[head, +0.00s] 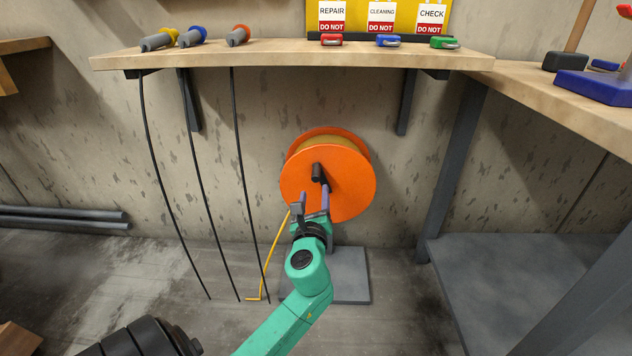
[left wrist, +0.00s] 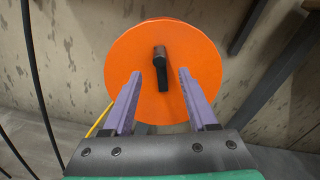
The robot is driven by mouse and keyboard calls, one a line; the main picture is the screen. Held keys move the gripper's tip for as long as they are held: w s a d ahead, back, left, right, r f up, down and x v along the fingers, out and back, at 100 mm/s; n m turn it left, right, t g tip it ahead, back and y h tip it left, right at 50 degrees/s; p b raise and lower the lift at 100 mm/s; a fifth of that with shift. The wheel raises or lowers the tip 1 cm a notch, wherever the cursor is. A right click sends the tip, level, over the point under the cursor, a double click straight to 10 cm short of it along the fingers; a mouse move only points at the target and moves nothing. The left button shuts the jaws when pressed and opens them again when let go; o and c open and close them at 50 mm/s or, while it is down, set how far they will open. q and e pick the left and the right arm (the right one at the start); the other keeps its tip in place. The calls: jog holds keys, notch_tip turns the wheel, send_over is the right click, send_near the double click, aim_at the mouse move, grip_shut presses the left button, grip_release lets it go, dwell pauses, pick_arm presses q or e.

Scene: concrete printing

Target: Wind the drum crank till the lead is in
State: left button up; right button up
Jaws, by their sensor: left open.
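An orange cable drum (head: 350,188) stands on a grey base plate (head: 350,275) near the wall, its flat face towards me. A dark crank (head: 317,174) with a short handle is on the face; it also shows in the left wrist view (left wrist: 161,68). A yellow lead (head: 268,262) runs from the drum's left side down to the floor, its end lying on the floor. My left gripper (head: 315,197) is open in front of the drum; in the left wrist view its purple fingers (left wrist: 165,92) are apart, with the crank between and beyond them. I cannot tell whether they touch it.
A wooden shelf (head: 290,56) above holds plugs, whose black cables hang left of the drum, and small coloured padlocks below warning tags. A bench (head: 560,90) with a grey lower shelf stands at the right. Grey pipes (head: 65,218) lie at the left wall.

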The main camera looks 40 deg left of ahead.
aim_at(316, 174)
pick_arm(q)
jog(key=b+x, duration=0.2)
jog(key=x, duration=0.8)
jog(key=shift+a+f, duration=0.1)
jog(key=shift+f, duration=0.05)
jog(key=shift+w+a+b, duration=0.25)
jog(key=shift+w+b, duration=0.05)
jog(key=shift+w, duration=0.05)
pick_arm(e)
notch_tip(316, 174, down, 4)
jog(key=shift+r+t, duration=0.2)
jog(key=shift+t, duration=0.1)
pick_arm(q)
jog(key=shift+c, duration=0.3)
grip_shut()
jog(key=shift+d, duration=0.1)
pick_arm(e)
jog(key=shift+r, duration=0.1)
